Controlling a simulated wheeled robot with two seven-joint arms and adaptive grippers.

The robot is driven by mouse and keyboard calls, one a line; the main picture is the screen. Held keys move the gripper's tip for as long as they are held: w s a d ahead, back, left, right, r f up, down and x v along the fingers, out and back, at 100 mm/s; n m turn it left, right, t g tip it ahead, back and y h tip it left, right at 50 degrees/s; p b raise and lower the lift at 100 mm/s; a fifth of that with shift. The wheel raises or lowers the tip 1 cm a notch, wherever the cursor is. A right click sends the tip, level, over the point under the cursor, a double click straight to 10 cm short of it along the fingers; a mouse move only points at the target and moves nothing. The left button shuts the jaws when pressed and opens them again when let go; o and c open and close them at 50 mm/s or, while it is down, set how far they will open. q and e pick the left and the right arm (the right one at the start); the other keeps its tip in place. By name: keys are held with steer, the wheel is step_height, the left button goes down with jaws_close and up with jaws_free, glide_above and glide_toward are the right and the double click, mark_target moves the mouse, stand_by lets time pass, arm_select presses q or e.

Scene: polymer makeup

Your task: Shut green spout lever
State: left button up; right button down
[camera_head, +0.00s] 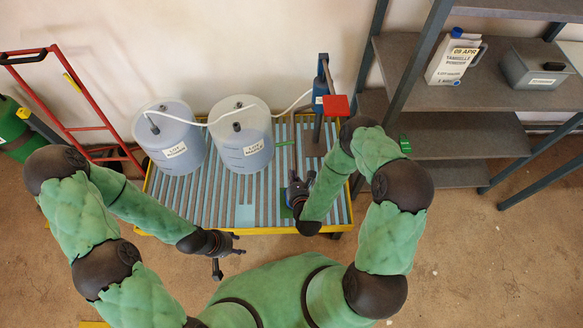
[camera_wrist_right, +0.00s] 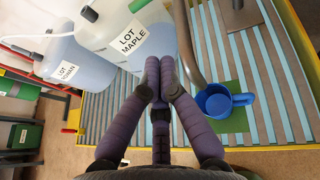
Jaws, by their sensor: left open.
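The green spout lever (camera_head: 284,143) sticks out to the right of the drum labelled LOT MAPLE (camera_head: 243,140). In the right wrist view, a green bar (camera_wrist_right: 138,5), apparently this lever, shows at the top edge beside the same drum (camera_wrist_right: 100,28). My right gripper (camera_wrist_right: 159,65) points toward the drum's right side. Its purple fingertips are together, with nothing visible between them, and they are apart from the green bar. In the head view it is over the front right of the slatted platform. My left gripper (camera_head: 226,256) is open and empty at the platform's front edge.
A second drum (camera_head: 172,137) stands left of the first on the yellow-rimmed platform (camera_head: 262,231). A blue mug (camera_wrist_right: 215,101) stands on a green mat (camera_wrist_right: 232,122) right of my right gripper. A blue post device (camera_head: 323,90) stands behind. Shelves (camera_head: 470,140) are at right.

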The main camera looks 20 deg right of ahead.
mark_target(285, 144)
steer(key=r+b+x, duration=0.2)
steer(key=b+x, duration=0.1)
steer(key=x, duration=0.9)
steer(key=shift+w, duration=0.35)
steer(key=shift+w, duration=0.1)
steer(key=shift+w+a+b, duration=0.25)
steer(key=shift+w+b, duration=0.4)
steer(key=shift+w, duration=0.15)
steer(key=shift+r, duration=0.1)
steer(key=shift+d, duration=0.15)
